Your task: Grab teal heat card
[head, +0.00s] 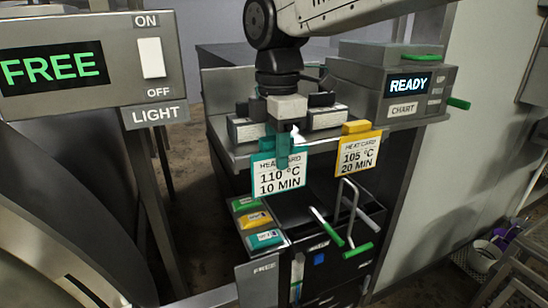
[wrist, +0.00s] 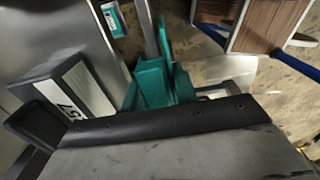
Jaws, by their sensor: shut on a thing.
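The teal heat card (head: 278,180) reads "HEAT CARD 110 °C 10 MIN" and hangs upright in the head view. My gripper (head: 284,130) is directly above it, shut on its teal top part. In the wrist view the teal card (wrist: 152,83) shows only in part, as a teal block and edge; its printed face is not readable there. A yellow heat card (head: 358,158), reading "105 °C 20 MIN", stands to the right of the teal one, apart from my gripper. Whether the teal card still touches its support is hard to tell.
A grey bench (head: 228,80) lies behind the cards, with labelled boxes (head: 326,117) on it. A unit with a "READY" display (head: 408,85) stands at the right. Below are a black bin with green-tipped handles (head: 362,250) and coloured buttons (head: 255,219). A "FREE" panel (head: 55,68) is at left.

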